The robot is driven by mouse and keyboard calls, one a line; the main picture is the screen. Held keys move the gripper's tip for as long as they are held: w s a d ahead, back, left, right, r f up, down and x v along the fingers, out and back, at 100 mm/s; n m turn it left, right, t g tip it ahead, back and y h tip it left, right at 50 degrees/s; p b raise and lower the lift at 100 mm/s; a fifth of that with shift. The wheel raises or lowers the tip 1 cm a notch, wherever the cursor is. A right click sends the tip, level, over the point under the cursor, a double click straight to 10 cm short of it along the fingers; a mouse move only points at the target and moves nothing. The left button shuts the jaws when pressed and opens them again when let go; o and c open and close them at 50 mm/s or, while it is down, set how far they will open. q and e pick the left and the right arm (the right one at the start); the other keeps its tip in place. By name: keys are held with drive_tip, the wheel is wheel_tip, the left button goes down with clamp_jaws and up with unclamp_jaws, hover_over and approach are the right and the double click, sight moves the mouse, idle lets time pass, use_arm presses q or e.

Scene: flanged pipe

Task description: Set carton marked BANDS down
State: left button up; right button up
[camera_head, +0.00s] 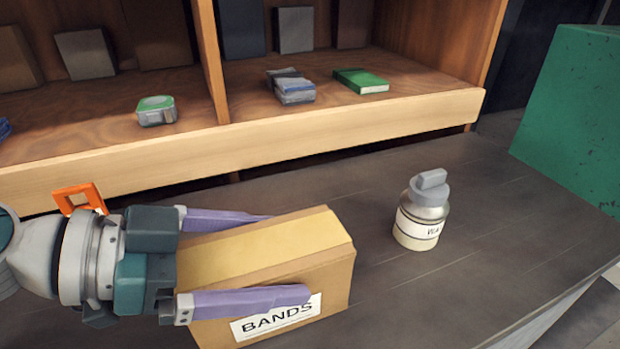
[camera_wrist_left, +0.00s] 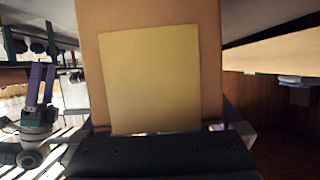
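The tan carton marked BANDS (camera_head: 292,281) is at the lower middle of the head view, with its label on the near side. My left gripper (camera_head: 285,255) has one purple finger along each long side of it and appears shut on it. In the left wrist view the carton (camera_wrist_left: 210,60) fills the middle, its paler panel facing the camera. Its underside is hidden, so I cannot tell whether it touches the dark worktop (camera_head: 405,300). My right gripper (camera_wrist_left: 42,82) shows small at the left of the wrist view, empty, with a gap between its fingers.
A grey-capped bottle (camera_head: 422,212) stands on the worktop right of the carton. A green block (camera_head: 575,115) is at the far right. Behind runs a wooden shelf (camera_head: 250,143) holding a green-topped tin (camera_head: 156,110), a grey-blue stack (camera_head: 291,87) and a green book (camera_head: 361,81).

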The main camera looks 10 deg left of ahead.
use_arm(q)
drive_tip(key=shift+r+p, duration=0.35)
drive_tip(key=shift+p, duration=0.1)
drive_tip(key=b+v, duration=0.2)
drive_tip(key=v, duration=1)
drive_tip(key=shift+f, duration=0.25)
